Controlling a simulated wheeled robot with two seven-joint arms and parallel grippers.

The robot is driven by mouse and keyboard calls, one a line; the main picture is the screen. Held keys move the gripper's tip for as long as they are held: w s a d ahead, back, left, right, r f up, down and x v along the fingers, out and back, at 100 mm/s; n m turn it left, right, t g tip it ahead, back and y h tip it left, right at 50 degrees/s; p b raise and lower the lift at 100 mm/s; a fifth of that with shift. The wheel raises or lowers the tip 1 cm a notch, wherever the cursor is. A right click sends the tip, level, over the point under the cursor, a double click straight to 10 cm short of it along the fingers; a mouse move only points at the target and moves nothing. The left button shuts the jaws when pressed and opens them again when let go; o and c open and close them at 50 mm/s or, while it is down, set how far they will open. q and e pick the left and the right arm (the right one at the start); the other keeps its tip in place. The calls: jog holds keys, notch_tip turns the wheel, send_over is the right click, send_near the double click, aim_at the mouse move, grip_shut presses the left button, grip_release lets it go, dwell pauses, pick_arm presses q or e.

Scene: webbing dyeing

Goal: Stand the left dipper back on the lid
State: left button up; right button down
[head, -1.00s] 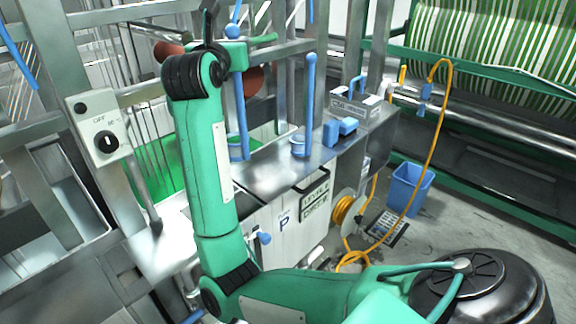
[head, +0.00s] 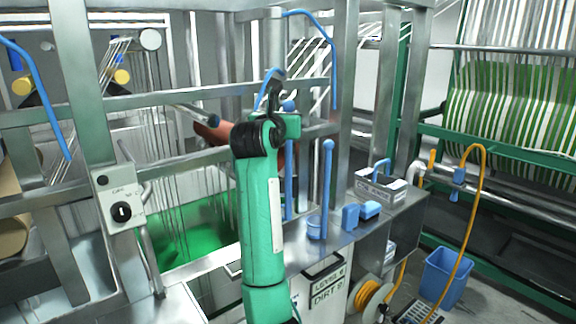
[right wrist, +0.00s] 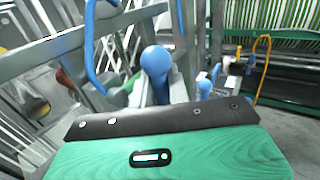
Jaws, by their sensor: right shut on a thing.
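The left dipper is a blue upright rod (head: 289,185) with a ball top, just behind my right arm in the head view. My right gripper (head: 287,118) is mostly hidden behind its own wrist there. In the right wrist view its grey fingers (right wrist: 157,92) are shut around the left dipper just under the blue ball (right wrist: 155,60). The dipper's lower end is hidden by my arm, so I cannot tell whether it touches the lid. The steel lid surface (head: 338,243) lies below. My left gripper is not in view.
The second blue dipper (head: 327,185) stands upright close to the right, and shows in the right wrist view (right wrist: 205,88). Blue blocks (head: 360,213) and a grey box (head: 380,187) lie further right. A green dye bath (head: 195,232) and steel frame posts are left.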

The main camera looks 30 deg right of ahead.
aim_at(287, 165)
notch_tip(287, 165, down, 9)
jog(key=shift+r+p, duration=0.15)
jog(key=shift+p, duration=0.8)
jog(key=shift+f+p, duration=0.4)
jog(key=shift+f, duration=1.4)
jog(key=shift+f, duration=0.15)
jog(key=c, duration=1.3)
grip_release()
jog(key=shift+c, duration=0.2)
